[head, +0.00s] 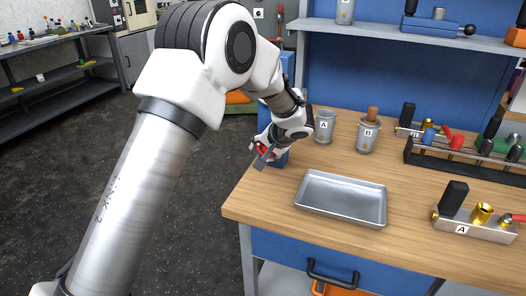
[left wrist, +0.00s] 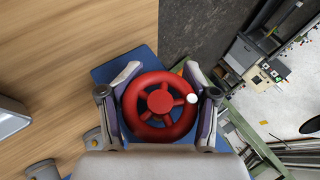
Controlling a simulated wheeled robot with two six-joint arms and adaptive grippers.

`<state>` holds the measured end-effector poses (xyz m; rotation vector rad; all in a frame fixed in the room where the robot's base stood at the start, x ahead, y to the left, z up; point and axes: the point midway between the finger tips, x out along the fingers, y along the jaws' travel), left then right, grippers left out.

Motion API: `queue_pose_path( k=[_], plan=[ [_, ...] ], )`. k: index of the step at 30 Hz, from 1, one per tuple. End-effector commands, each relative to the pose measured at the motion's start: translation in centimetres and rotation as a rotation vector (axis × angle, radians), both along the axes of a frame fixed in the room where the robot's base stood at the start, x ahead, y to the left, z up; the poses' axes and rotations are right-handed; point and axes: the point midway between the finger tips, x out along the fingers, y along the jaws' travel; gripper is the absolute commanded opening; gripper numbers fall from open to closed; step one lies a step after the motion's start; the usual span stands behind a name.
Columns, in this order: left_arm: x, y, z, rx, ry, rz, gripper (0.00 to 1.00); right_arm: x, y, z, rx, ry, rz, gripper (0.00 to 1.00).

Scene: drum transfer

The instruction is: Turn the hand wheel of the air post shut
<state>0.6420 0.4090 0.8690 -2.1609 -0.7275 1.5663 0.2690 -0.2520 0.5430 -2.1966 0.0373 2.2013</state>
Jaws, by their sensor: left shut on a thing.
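The red hand wheel (left wrist: 160,101) shows face-on in the left wrist view, with spokes, a round hub and a small white knob at its right. It sits on the blue air post (left wrist: 112,70) at the bench edge. My left gripper (left wrist: 160,98) is shut on the wheel, with one finger at each side of its rim. In the head view my left gripper (head: 268,150) is at the bench's left edge, where only a bit of the red wheel (head: 263,149) shows behind the fingers. My right gripper is not in view.
A metal tray (head: 341,222) lies on the wooden bench (head: 420,248) just right of the post. Grey canisters marked A (head: 325,127) and B (head: 366,137) stand behind it. Racks and valve blocks fill the right side. The floor left of the bench is clear.

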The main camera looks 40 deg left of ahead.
Motion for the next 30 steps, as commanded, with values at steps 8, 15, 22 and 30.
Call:
queue_pose_path(
  k=[8, 15, 22, 30],
  plan=[
    [-0.3, -0.1, -0.4, -0.003, 0.008, 0.003, 0.22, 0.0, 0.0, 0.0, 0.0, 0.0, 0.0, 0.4],
    [-0.3, -0.1, -0.4, -0.003, 0.008, 0.003, 0.7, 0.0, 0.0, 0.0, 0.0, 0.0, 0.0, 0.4],
    [-0.1, -0.1, -0.2, -0.002, 0.005, 0.002, 0.76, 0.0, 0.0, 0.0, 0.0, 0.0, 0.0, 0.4],
    [-0.5, -1.2, 1.4, 0.0, 0.001, -0.001, 0.76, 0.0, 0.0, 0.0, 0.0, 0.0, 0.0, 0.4]
  ],
)
